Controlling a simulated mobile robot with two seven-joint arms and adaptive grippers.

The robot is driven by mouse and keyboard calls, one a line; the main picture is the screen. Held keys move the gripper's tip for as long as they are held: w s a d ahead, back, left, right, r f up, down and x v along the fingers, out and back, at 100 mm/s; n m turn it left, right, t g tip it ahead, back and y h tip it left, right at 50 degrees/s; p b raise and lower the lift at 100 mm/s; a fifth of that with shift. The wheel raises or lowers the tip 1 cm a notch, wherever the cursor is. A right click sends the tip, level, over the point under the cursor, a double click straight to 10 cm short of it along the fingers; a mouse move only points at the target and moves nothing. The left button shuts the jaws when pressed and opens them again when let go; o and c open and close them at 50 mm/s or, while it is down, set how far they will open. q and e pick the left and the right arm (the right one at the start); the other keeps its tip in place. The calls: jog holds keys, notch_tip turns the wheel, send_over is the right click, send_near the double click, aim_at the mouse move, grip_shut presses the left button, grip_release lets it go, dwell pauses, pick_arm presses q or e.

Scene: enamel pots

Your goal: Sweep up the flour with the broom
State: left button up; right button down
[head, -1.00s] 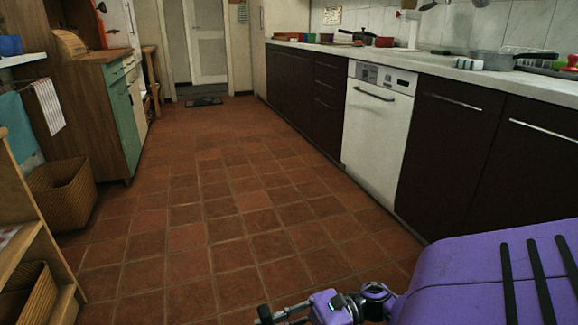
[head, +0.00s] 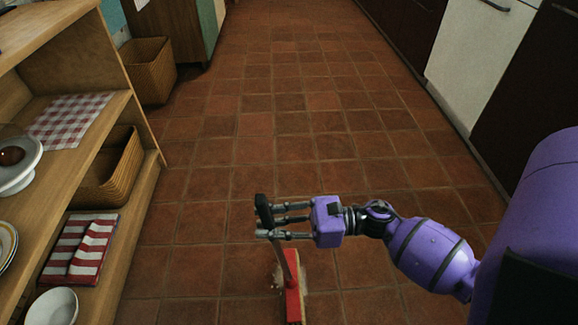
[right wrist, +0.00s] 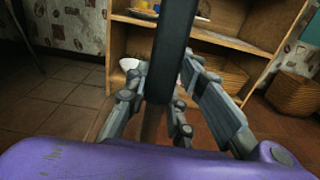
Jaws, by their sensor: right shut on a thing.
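The broom has a red head (head: 293,290) that is low over or on the tiled floor near the bottom of the head view. Its thin handle (head: 281,256) leans up to a dark top end. My right gripper (head: 268,222) is shut around the upper handle. In the right wrist view the dark handle (right wrist: 174,50) stands between the fingers (right wrist: 165,100). A pale flour patch (head: 277,278) shows on the tiles beside the broom head, partly hidden by it. My left gripper is out of view.
A wooden shelf unit (head: 128,170) stands close on the left, with a wicker basket (head: 104,178), striped cloths (head: 80,250) and a white bowl (head: 52,307). Another basket (head: 148,70) stands beyond it. Cabinets and a white dishwasher (head: 482,50) line the right. The tiled floor between is clear.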

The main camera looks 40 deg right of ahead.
jog(key=w+a+r+p, duration=0.2)
jog(key=w+a+r, duration=0.1)
jog(key=w+a, duration=0.3)
jog(key=shift+a+r, duration=0.35)
jog(key=shift+a, duration=1)
jog(key=shift+r+p, duration=0.15)
jog(key=shift+p, duration=0.15)
